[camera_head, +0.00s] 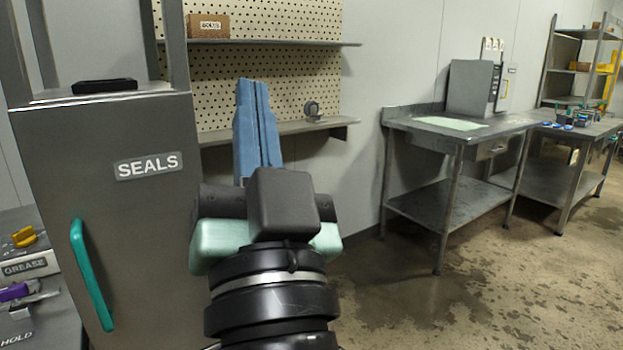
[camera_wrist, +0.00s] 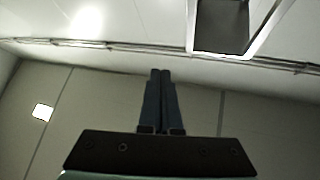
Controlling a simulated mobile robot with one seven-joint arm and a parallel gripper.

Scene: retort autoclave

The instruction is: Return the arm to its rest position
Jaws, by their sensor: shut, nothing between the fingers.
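My gripper (camera_head: 252,84) is in the middle of the head view. Its two long blue fingers point upward and lie close side by side, shut with nothing between them. Behind the fingers is a pegboard wall with shelves. In the wrist view my gripper (camera_wrist: 160,72) also shows shut and empty, against a plain wall and the ceiling. My black wrist and forearm fill the lower middle of the head view.
A grey cabinet (camera_head: 75,190) labelled SEALS, with a green handle (camera_head: 92,275), stands close on the left. A shelf (camera_head: 220,134) is behind the gripper. A metal table (camera_head: 400,124) stands at the right. The wet floor (camera_head: 490,300) at the lower right is clear.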

